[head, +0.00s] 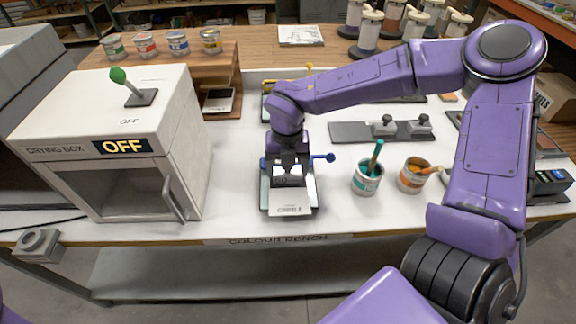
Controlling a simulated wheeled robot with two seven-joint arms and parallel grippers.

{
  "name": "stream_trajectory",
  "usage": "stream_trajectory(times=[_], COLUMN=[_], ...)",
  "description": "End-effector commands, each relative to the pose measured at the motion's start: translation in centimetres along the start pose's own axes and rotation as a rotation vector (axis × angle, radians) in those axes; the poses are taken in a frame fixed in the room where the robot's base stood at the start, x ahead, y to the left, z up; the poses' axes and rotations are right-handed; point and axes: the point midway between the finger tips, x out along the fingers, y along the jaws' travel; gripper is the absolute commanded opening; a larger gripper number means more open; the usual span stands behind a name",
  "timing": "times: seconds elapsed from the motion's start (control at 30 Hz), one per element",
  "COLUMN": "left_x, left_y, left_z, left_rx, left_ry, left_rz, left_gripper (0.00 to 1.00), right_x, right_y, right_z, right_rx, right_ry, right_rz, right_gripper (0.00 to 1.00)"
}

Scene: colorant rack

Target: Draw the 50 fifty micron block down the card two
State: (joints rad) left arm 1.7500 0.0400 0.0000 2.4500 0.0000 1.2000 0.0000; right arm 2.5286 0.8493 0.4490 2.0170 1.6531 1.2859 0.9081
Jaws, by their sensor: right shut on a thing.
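My right gripper (289,176) reaches down over a drawdown board with a blue knob (330,157) at the front middle of the bench. A white card (292,203) with small print lies on this board; the print is too small to read surely. The gripper is shut on a block, mostly hidden by the fingers, over the card's upper part. Its micron marking cannot be read, nor whether it touches the card. Two grey blocks (384,126) (421,124) stand on a dark grey tray (349,132) behind and to the right. My left gripper is out of view.
A teal cup (367,182) with a stick and an orange cup (411,180) stand right of the board. A drying box (110,140) reading OFF stands left. Another board with a yellow knob (309,67) is partly hidden behind my arm. Bare bench lies left of the card.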

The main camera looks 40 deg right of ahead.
Motion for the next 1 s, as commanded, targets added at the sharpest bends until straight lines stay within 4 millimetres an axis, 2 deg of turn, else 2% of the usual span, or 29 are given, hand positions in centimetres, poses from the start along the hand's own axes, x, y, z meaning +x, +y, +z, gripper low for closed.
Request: stream_trajectory(times=[0.23, 1.0], left_x=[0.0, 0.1], left_y=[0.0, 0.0], left_z=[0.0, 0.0], left_rx=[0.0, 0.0], left_ry=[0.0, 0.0], left_rz=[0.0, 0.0], left_gripper=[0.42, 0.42], right_x=[0.0, 0.1], right_y=[0.0, 0.0], right_z=[-0.2, -3.3], right_rx=[-0.001, 0.0], right_ry=[0.0, 0.0], right_rz=[0.001, 0.0], right_gripper=[0.28, 0.28])
